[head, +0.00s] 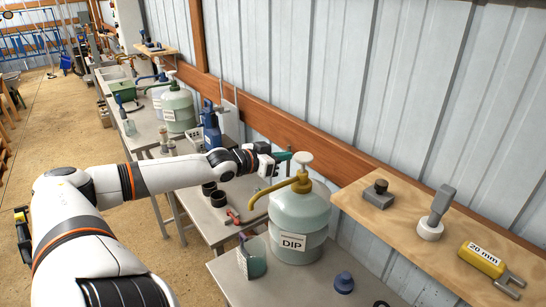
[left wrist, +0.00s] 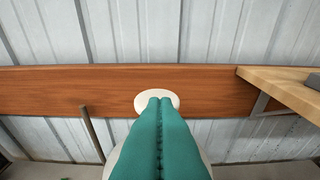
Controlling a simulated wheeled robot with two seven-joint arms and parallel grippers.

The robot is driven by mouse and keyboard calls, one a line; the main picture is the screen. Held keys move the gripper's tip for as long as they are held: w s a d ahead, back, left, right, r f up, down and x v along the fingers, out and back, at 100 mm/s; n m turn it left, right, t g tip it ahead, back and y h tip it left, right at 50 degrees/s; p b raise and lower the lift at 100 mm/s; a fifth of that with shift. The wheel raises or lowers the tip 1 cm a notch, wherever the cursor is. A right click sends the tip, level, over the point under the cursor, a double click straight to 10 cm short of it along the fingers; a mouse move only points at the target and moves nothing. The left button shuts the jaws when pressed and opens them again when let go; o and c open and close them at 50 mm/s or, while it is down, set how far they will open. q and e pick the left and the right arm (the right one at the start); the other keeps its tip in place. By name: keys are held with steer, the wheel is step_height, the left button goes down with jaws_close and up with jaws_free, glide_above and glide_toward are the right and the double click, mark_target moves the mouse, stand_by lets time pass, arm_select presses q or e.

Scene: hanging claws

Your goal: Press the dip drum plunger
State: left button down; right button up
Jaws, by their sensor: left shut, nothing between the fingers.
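The dip drum (head: 298,222) is a pale green rounded container labelled DIP, standing on a metal table. A white plunger knob (head: 302,158) tops it, above a yellow curved spout (head: 283,187). In the left wrist view the white knob (left wrist: 157,98) shows just beyond the green fingertips. My left gripper (head: 284,156) is shut and empty, with its green fingers pointing at the plunger from the left at about knob height. In the left wrist view the gripper (left wrist: 160,104) overlaps the near part of the knob; I cannot tell whether they touch. My right gripper is not in view.
A wooden shelf (head: 352,202) at the right holds a grey block, a grey-handled tool and a yellow 20 mm gauge (head: 482,258). A greenish cup (head: 254,257) and a blue knob-like piece (head: 344,282) stand near the drum. The ribbed wall with a wooden rail (head: 268,116) is close behind.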

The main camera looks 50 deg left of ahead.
arm_select(q)
steer(key=shift+v, duration=1.8)
